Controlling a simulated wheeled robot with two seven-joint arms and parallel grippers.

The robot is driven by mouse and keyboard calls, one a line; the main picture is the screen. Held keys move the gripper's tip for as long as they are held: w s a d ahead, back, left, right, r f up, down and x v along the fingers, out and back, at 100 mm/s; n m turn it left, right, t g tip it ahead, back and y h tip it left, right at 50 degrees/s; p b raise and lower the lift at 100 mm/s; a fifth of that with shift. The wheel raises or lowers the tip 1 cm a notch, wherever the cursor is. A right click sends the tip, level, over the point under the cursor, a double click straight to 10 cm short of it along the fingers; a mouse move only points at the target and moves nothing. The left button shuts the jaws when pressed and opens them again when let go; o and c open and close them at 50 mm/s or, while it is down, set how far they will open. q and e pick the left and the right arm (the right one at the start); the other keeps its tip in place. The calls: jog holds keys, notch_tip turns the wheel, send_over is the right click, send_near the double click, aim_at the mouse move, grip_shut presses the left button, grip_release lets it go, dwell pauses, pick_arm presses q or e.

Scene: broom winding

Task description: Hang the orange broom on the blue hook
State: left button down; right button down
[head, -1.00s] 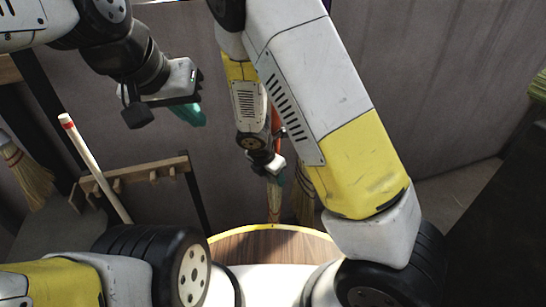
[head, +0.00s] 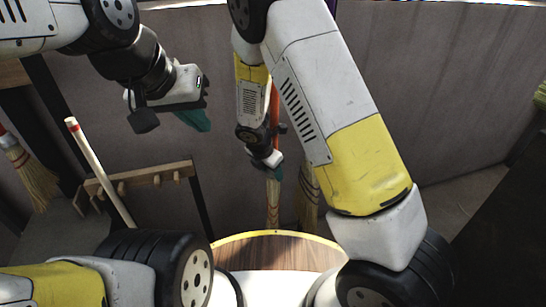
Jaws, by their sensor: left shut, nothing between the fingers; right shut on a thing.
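My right gripper (head: 276,166) is shut on the orange broom (head: 275,104) and holds it roughly upright in front of the grey wall. Part of the orange handle shows beside my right forearm, and straw bristles hang below the fingers. The upper handle is mostly hidden behind my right arm. My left gripper (head: 199,119), with teal fingertips, is shut and empty, higher up and to the left, apart from the broom. I cannot make out the blue hook in this view.
A wooden peg rack (head: 140,178) stands at the left, with a pale red-tipped stick (head: 98,168) leaning by it. A straw broom (head: 33,180) hangs at the far left. Another straw broom (head: 309,198) stands just right of the held one. A dark block (head: 500,225) stands at the right.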

jog(key=shift+w+a+f, duration=0.2)
jog(key=shift+w+a, duration=0.1)
jog(key=shift+w, duration=0.55)
jog(key=shift+w+a+f, duration=0.25)
jog(key=shift+w, duration=0.6)
jog(key=shift+w+a+f, duration=0.2)
jog(key=shift+w+a, duration=0.1)
jog(key=shift+w, duration=0.55)
jog(key=c, duration=0.5)
grip_release()
jog(key=shift+f, duration=0.1)
